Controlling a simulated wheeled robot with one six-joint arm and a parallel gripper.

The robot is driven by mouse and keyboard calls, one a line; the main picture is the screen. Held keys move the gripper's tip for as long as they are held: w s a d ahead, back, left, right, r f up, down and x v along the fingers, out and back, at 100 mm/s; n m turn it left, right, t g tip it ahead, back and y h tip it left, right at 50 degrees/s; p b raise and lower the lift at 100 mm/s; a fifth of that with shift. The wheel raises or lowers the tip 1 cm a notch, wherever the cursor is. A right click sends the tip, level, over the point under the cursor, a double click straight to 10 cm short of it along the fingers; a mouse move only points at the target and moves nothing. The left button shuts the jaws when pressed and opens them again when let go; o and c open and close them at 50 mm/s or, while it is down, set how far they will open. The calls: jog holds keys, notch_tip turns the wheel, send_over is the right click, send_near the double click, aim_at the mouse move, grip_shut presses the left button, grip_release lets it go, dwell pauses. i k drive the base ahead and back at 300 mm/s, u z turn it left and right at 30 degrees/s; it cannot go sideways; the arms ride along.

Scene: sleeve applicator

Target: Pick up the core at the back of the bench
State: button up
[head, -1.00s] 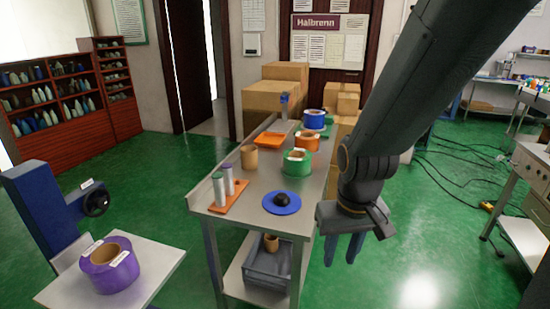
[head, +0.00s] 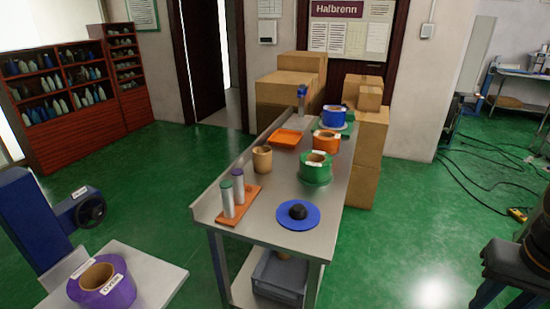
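A plain brown cardboard core (head: 262,160) stands upright on the metal bench (head: 262,203), at the left edge about midway along. A green roll (head: 315,168), an orange roll (head: 326,141) and a blue roll (head: 333,117) stand in a line along the bench's right side, each around a brown core. Another brown core shows partly in the grey bin (head: 278,280) under the bench top. My gripper (head: 488,293) is at the lower right corner, cut off by the frame and well away from the bench. Its fingers show too little to tell their opening.
A blue disc (head: 287,220) with a black knob lies near the bench's front. An orange stand (head: 240,203) holds two capped cylinders; an orange tray (head: 287,138) lies farther back. A purple roll (head: 102,287) sits on a side table. Boxes (head: 285,100) stand behind.

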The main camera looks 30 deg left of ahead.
aim_at(262, 156)
jog(key=i, duration=0.8)
jog(key=u, duration=1.4)
jog(key=i, duration=0.5)
